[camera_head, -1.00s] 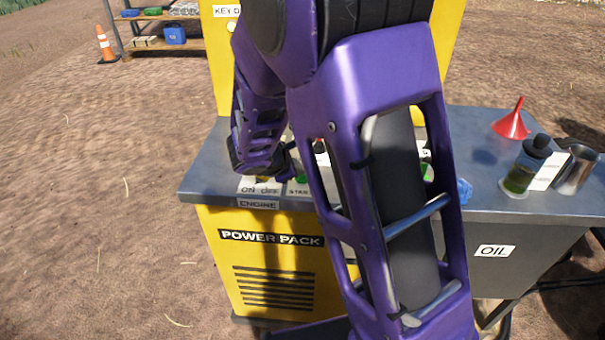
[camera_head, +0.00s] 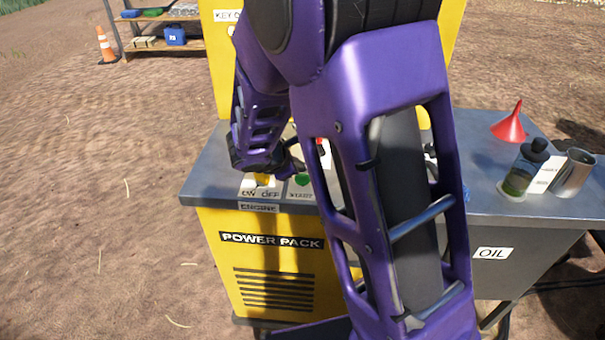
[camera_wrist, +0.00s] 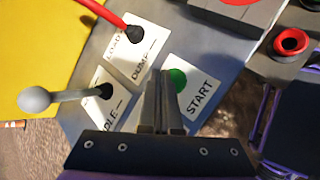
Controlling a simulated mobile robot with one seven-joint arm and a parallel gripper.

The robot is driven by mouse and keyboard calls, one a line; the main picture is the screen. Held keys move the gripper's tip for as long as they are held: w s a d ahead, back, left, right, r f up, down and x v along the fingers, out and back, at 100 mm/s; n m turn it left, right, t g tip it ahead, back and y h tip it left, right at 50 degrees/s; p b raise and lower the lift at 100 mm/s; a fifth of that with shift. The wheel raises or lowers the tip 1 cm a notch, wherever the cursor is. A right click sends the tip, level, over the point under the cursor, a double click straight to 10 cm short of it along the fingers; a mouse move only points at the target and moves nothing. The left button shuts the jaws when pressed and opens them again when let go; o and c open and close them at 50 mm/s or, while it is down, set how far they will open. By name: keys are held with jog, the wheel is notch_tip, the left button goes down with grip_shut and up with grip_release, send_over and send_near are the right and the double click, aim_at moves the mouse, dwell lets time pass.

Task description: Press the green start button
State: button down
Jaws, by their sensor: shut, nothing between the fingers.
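The green start button (camera_wrist: 177,78) sits on a white plate marked START (camera_wrist: 200,98) in the wrist view. In the head view the green button (camera_head: 302,179) shows at the front of the panel on the yellow power pack, partly beside my arm. My gripper (camera_wrist: 161,74) is shut and empty; its fingertips appear just left of the button in the wrist view and overlap its left edge. I cannot tell whether they touch it. In the head view the fingers are mostly hidden behind my arm.
Left of the button, a white-knobbed lever (camera_wrist: 36,99) and a red lever (camera_wrist: 117,22) marked LOAD and DUMP rise from the panel. A red funnel (camera_head: 510,126), a bottle (camera_head: 523,170) and a metal cup (camera_head: 572,172) stand at the right.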

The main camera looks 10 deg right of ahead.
aim_at(299, 179)
jog(key=shift+r+p, duration=1.9)
jog(key=shift+r, duration=0.6)
